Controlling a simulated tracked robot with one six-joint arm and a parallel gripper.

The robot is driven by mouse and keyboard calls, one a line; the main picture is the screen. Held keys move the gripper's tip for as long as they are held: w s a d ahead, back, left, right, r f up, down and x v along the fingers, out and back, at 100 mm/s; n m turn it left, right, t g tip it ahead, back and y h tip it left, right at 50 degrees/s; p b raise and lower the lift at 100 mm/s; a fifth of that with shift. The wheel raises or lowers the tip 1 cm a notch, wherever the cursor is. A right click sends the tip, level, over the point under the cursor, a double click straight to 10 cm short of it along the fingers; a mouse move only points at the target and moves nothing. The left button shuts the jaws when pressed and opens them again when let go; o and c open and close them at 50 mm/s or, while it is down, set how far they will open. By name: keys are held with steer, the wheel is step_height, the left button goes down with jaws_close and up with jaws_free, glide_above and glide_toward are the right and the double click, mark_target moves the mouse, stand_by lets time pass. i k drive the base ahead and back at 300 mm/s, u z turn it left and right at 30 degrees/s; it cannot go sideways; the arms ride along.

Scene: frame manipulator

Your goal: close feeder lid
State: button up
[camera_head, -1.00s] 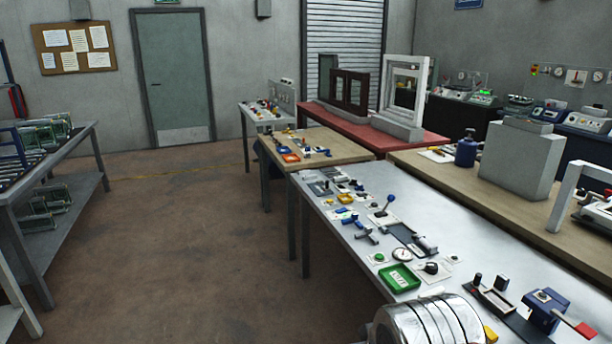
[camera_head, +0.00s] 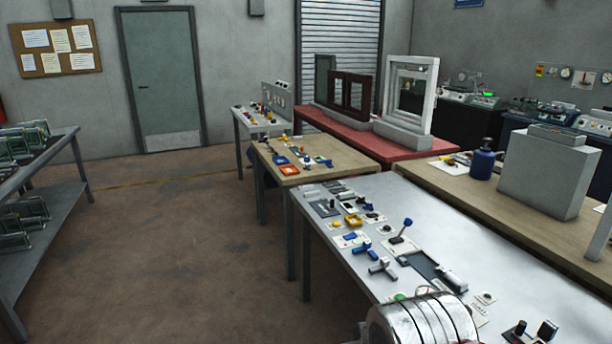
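I cannot pick out a feeder or its lid for certain in the head view. A large grey box (camera_head: 545,175) with a smaller grey block (camera_head: 557,136) on top stands on the tan bench at the right; I cannot tell whether this is the feeder. My gripper's fingers are not in view. A banded silvery cylinder, which looks like part of my arm, fills the bottom edge right of centre and hides part of the near bench.
A light metal bench (camera_head: 480,240) with small levers, knobs and switches runs along the right. A tan table (camera_head: 350,150) and a red table (camera_head: 350,137) with window frames stand beyond. A grey shelf rack (camera_head: 45,225) is at the left. The brown floor (camera_head: 170,260) between is clear.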

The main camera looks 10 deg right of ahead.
mark_target(541, 108)
steer(key=i, duration=1.45)
steer(key=z, duration=2.7)
